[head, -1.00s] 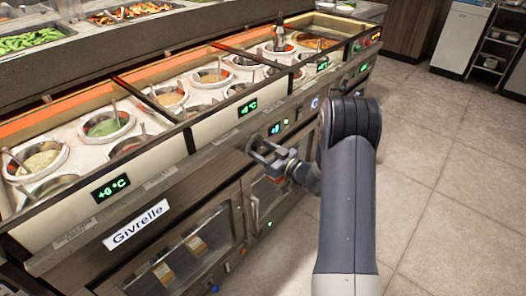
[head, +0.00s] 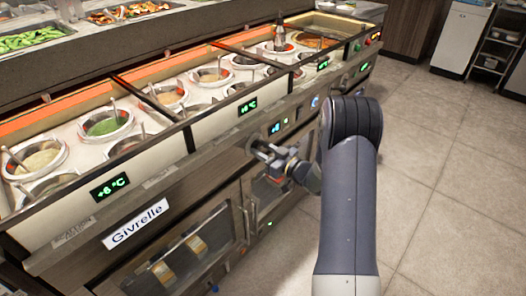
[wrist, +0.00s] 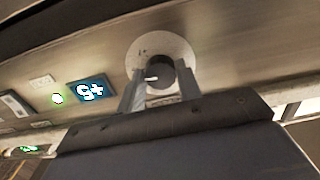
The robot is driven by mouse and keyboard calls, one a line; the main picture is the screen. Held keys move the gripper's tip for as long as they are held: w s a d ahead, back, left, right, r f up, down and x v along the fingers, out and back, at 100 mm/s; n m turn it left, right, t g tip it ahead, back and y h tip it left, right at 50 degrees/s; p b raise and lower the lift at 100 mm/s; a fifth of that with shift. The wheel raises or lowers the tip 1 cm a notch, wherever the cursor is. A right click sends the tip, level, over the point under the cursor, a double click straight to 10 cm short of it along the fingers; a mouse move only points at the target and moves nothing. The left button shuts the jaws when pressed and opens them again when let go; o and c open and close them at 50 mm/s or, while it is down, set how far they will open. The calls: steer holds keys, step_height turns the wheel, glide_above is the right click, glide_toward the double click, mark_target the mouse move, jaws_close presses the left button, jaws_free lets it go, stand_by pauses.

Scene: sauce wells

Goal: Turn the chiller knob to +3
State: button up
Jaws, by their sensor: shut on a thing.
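My gripper (head: 267,153) is at the front panel of the chiller counter (head: 215,150), shut on the dark round knob (wrist: 161,74). In the wrist view its two fingers (wrist: 160,88) stand on either side of the knob. The knob sits on a pale round dial plate (wrist: 137,58), and its white pointer mark points left in that view. The plate's scale marks are too small to read. A small blue display (wrist: 91,90) beside the knob shows a plus sign and a digit, turned over; I cannot read the digit surely. It also shows in the head view (head: 275,128).
Sauce wells (head: 103,126) with spoons line the counter top above the panel. Green temperature displays (head: 109,187) sit along the front. Glass doors (head: 213,233) lie below. The floor (head: 440,190) to the right is clear.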

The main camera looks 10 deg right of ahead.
steer(key=n+b, duration=0.1)
steer(key=b, duration=0.1)
steer(key=n+b, duration=0.4)
steer(key=shift+f+b, duration=0.3)
steer(key=shift+b, duration=0.1)
steer(key=n+b, duration=0.4)
steer(key=shift+d+r, duration=0.1)
steer(key=shift+r, duration=0.1)
steer(key=shift+r+n, duration=0.1)
steer(key=shift+n, duration=0.2)
steer(key=o, duration=1)
steer(key=p+v, duration=0.1)
steer(key=v, duration=0.9)
steer(key=shift+s+d+p, duration=0.2)
steer(key=shift+s+p, duration=0.15)
